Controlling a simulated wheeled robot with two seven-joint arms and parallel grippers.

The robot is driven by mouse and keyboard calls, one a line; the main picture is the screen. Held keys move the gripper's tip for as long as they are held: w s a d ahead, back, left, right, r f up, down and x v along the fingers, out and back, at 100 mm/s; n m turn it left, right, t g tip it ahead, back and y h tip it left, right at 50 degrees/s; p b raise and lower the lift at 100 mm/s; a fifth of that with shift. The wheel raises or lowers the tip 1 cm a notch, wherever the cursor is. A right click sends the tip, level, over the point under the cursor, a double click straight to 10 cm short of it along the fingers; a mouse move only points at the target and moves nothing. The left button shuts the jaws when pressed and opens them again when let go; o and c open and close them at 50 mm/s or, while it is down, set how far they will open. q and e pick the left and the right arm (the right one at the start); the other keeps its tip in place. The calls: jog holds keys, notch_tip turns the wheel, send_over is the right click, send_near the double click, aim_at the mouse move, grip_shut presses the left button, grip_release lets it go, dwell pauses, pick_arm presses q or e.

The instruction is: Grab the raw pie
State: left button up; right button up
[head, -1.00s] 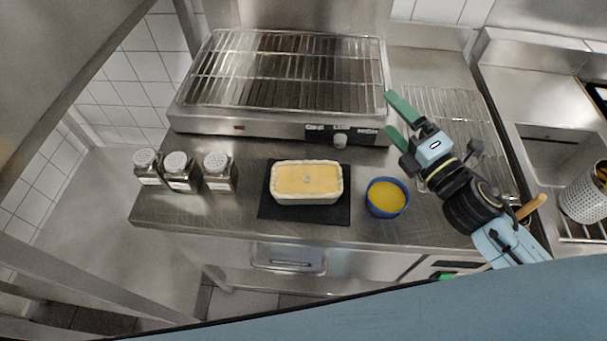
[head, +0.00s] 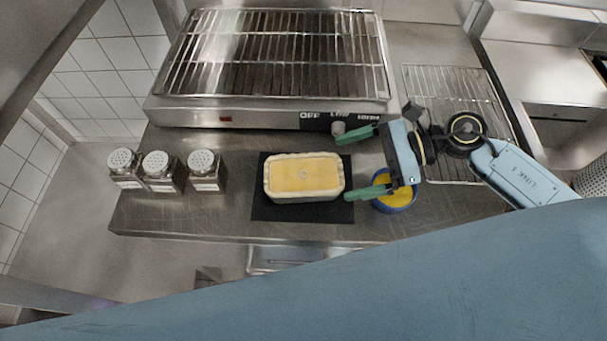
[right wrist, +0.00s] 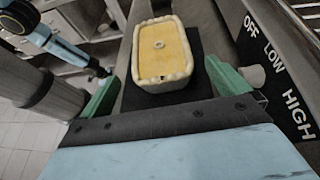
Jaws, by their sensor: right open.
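The raw pie (head: 304,176) is a pale rectangular pastry with a yellow top and a small ring at its centre. It sits on a dark slate board (head: 277,212) on the steel counter. My right gripper (head: 348,166) is open just right of the pie, its green fingers pointing left toward it. In the right wrist view the pie (right wrist: 161,52) lies ahead, between and beyond the open fingers. No contact shows. In the right wrist view an arm with a gripper tip (right wrist: 101,72) appears at the left; its jaw state is unclear. My left gripper is not in the head view.
A blue bowl of yellow liquid (head: 398,200) stands under my right gripper, partly hidden. Several glass shakers (head: 163,172) stand left of the board. A grill (head: 270,70) with a knob is behind the pie. A wire rack (head: 455,95) lies at the right.

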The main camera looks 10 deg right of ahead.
aim_at(312, 174)
jog(key=x, duration=0.2)
jog(key=shift+w+a, duration=0.1)
jog(key=shift+a, duration=0.2)
jog(key=p+x, duration=0.1)
jog(key=x, duration=0.3)
jog(key=shift+a+r, duration=0.1)
jog(key=shift+a, duration=0.15)
jog(key=shift+w+a+f+p, duration=0.1)
jog(key=shift+a+f+p, duration=0.15)
jog(key=shift+a+p, duration=0.1)
jog(key=shift+r, duration=0.1)
jog(key=c, duration=1.4)
